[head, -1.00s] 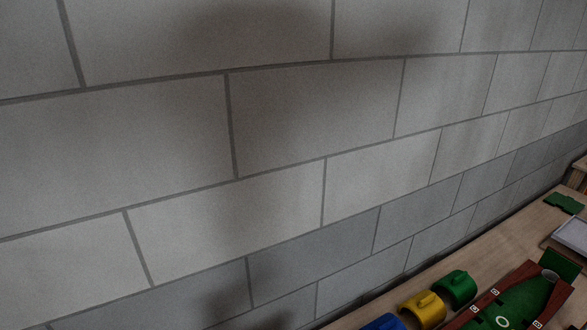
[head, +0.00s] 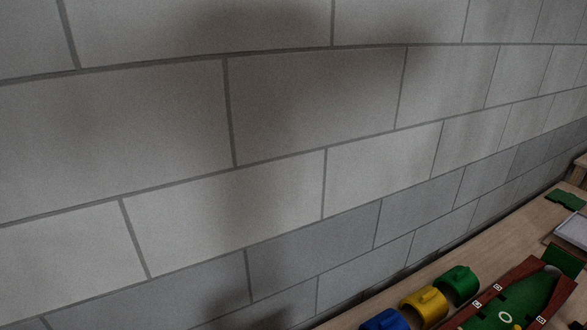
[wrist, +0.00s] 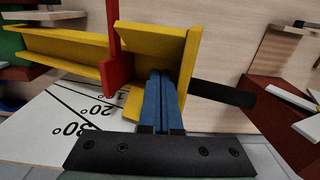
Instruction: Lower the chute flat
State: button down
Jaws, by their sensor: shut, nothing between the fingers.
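The yellow chute (wrist: 65,46) shows in the wrist view as a channel running left from the centre. A red upright (wrist: 114,50) crosses it, and a yellow flanged part (wrist: 150,42) stands just right of that. A pale board with degree marks (wrist: 45,120) lies beside the chute, its lower marks partly hidden. My gripper (wrist: 160,76) has blue fingers, shut together and empty, with the tips against or just in front of the yellow flanged part; I cannot tell if they touch. The chute and gripper are not identifiable in the head view.
A black rod (wrist: 222,92) sticks out right of the fingers, near a dark red block (wrist: 272,105). The head view shows mostly a grey block wall (head: 280,110). Yellow (head: 425,304), green (head: 459,284) and blue (head: 385,320) cup-like pieces stand beside a red-edged green board (head: 508,312).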

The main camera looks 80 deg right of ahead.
jog(key=shift+f+b, duration=4.95)
jog(key=shift+f, duration=1.65)
notch_tip(320, 180, up, 12)
jog(key=p, duration=1.2)
jog(key=shift+r, duration=0.2)
jog(key=shift+f, duration=0.1)
